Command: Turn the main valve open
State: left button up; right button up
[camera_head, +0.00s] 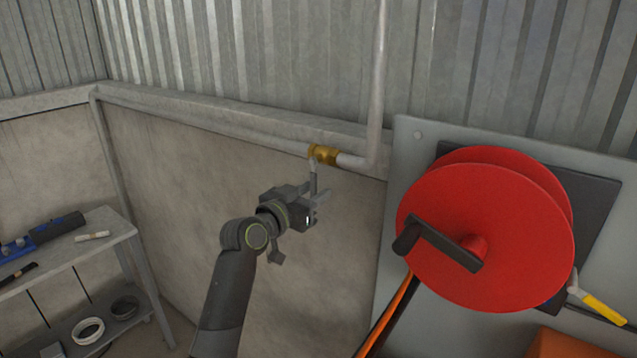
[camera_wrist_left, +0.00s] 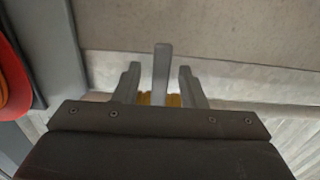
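A brass valve (camera_head: 323,154) sits on the grey pipe along the wall, where the pipe meets a riser. Its grey lever (camera_head: 313,176) hangs down, across the run of the horizontal pipe. My left gripper (camera_head: 313,192) is at the lever's lower end. In the left wrist view the lever (camera_wrist_left: 162,72) stands between the two spread fingers of the left gripper (camera_wrist_left: 160,78), with a gap on each side. The brass body (camera_wrist_left: 174,100) is partly hidden behind the lever and gripper housing. My right gripper is not in view.
A red hose reel (camera_head: 440,215) with a dark crank is mounted on a grey panel to the right. A yellow-handled lever (camera_head: 603,308) is below it. A metal shelf (camera_head: 118,229) with tools and rings stands at the left. The wall below the pipe is clear.

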pick_arm(q)
jog(key=shift+p+x, duration=0.3)
jog(key=shift+x, duration=0.9)
grip_shut()
